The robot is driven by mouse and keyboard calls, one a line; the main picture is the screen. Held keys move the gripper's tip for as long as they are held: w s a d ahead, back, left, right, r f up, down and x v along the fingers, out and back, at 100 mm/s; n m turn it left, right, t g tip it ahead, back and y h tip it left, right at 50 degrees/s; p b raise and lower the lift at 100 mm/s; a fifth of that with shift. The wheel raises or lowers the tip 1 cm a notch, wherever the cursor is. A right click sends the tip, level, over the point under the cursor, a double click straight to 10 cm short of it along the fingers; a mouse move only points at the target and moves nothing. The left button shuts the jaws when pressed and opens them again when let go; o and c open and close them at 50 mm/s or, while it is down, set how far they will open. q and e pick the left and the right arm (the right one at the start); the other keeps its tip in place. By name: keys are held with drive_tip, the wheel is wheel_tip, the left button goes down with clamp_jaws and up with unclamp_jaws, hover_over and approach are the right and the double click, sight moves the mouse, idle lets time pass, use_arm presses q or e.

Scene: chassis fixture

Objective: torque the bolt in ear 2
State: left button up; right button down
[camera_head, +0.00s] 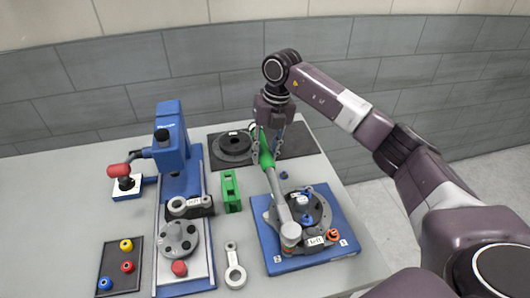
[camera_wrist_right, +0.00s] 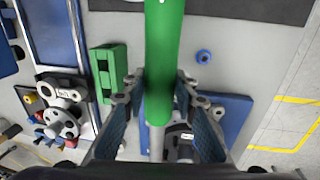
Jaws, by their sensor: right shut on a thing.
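My right gripper (camera_head: 267,153) is shut on the green handle of a torque wrench (camera_head: 275,190). The handle also fills the middle of the right wrist view (camera_wrist_right: 164,60), between the two fingers (camera_wrist_right: 160,88). The grey shaft slants down to a round head over the front of the chassis fixture, a blue plate (camera_head: 340,205) with a dark round part. The head covers what lies under it, so I cannot tell whether it sits on a bolt. An orange ring or bolt (camera_head: 333,235) shows right of the head. Ear numbers are too small to read surely. My left gripper is not in view.
A green block (camera_head: 231,190) stands left of the fixture. Further left are a blue press (camera_head: 172,140), a grey hub (camera_head: 178,240), a link (camera_head: 235,268) and a tray (camera_head: 132,281) of coloured parts. A small blue piece (camera_head: 283,175) lies behind the fixture.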

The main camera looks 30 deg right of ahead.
drive_tip(key=shift+f, duration=0.15)
idle(0.4)
drive_tip(key=shift+d, duration=0.15)
drive_tip(key=shift+s+d+m, duration=0.2)
drive_tip(key=shift+d+m, duration=0.1)
drive_tip(key=shift+d, duration=0.35)
drive_tip(key=shift+d, duration=0.15)
drive_tip(key=shift+s+d+m, duration=0.3)
drive_tip(key=shift+d+m, duration=0.1)
drive_tip(key=shift+d, duration=0.25)
drive_tip(key=shift+d, duration=0.1)
idle(0.4)
drive_tip(key=shift+r+p, duration=1)
drive_tip(key=shift+r, duration=0.1)
idle(0.4)
